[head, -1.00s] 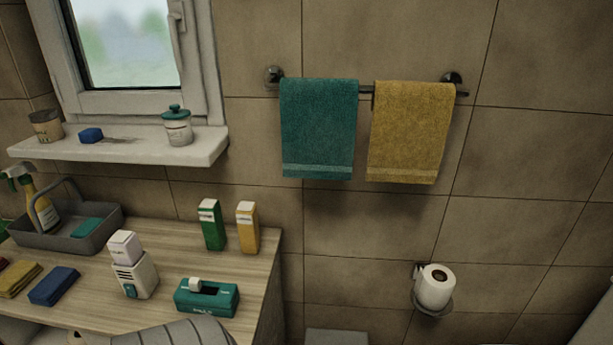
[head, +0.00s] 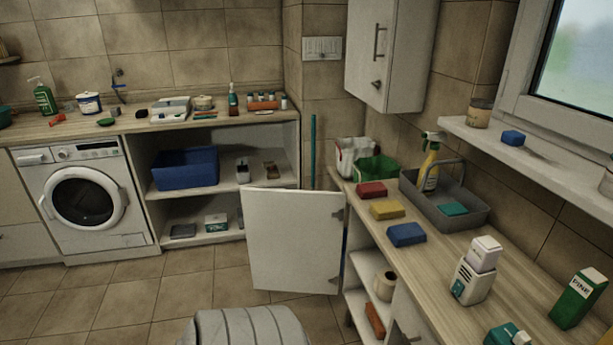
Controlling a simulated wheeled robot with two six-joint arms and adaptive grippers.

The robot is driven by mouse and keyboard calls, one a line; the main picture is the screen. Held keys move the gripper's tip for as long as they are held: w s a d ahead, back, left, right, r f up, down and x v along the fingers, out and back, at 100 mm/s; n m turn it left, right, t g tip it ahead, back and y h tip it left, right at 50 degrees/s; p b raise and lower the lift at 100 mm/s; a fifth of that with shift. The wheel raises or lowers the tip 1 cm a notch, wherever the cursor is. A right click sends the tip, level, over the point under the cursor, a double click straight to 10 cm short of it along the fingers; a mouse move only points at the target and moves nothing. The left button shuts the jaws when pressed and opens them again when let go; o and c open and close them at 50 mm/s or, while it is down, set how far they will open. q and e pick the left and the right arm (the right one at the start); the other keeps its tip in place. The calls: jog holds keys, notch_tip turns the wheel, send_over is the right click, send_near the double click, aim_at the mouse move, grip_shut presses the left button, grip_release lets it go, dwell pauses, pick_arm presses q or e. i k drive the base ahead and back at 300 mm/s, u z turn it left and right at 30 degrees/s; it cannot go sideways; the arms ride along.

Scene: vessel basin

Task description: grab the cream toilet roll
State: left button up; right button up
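Neither of my grippers is in view. A grey ribbed part at the bottom edge looks like part of my own body.
A wooden counter (head: 447,262) at right holds a grey caddy (head: 468,213), sponges, a white dispenser (head: 472,277) and a green carton (head: 578,298). An open white cabinet door (head: 293,240) juts out over the floor. A washing machine (head: 84,198) stands at left. The tiled floor (head: 130,298) is clear.

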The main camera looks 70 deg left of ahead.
aim_at(385, 282)
jog(key=u, duration=2.75)
jog(key=i, duration=1.2)
jog(key=z, duration=1.55)
